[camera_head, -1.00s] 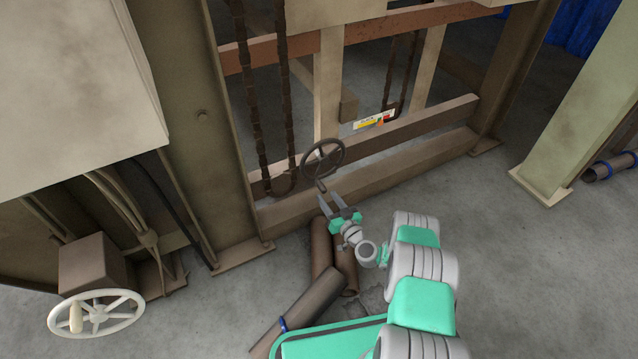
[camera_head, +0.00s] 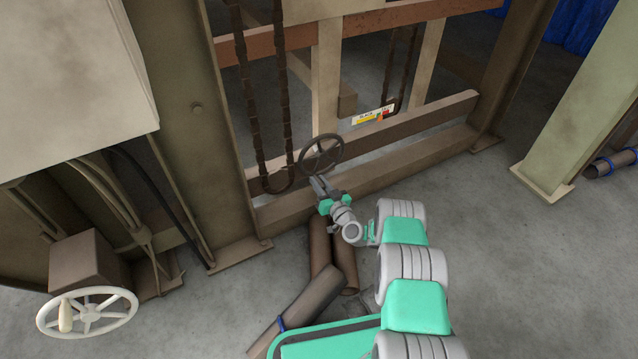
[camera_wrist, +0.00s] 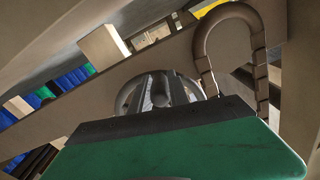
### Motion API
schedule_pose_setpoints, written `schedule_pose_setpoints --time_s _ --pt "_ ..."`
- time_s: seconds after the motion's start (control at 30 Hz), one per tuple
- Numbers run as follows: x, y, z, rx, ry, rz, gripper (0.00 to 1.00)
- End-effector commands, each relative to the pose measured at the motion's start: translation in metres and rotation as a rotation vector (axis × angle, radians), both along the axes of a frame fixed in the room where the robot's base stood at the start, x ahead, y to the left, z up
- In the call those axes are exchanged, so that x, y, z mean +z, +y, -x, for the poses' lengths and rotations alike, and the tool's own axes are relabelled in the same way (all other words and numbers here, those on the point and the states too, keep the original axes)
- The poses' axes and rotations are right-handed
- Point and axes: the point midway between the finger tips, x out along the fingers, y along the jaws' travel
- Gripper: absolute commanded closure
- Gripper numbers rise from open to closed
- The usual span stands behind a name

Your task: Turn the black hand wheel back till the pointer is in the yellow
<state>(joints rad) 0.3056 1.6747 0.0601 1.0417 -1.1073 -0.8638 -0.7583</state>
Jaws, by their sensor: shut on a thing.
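The black hand wheel (camera_head: 338,141) stands by the lower beam, with its handle at its lower side. My gripper (camera_head: 319,184) is shut on that handle, which its fingers mostly hide. In the wrist view the wheel (camera_wrist: 126,97) shows beyond the dark edge of my green gripper body. The small scale plate (camera_head: 358,121) sits on the beam to the right of the wheel, with a yellow part and a red part. An orange pointer (camera_head: 380,118) is near where yellow and red meet. It is too small to tell exactly which side it is on.
A white hand wheel (camera_head: 88,313) stands at the lower left. Dark chains (camera_head: 251,110) hang left of the black wheel. Brown pipes (camera_head: 305,298) lie on the floor beneath my arm. Open floor lies to the right.

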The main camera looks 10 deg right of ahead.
Motion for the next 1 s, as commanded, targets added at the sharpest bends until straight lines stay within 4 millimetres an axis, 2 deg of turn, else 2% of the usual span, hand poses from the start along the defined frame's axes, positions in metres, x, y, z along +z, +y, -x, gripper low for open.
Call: schedule_pose_setpoints --time_s 0.03,0.2,1.0 --pt "-0.0001 -0.0001 0.0001 0.000 0.000 0.000 0.87" --pt "-0.0001 -0.0002 0.0001 0.000 0.000 0.000 1.00" --pt "-0.0005 -0.0003 0.0004 -0.001 0.001 -0.001 1.00"
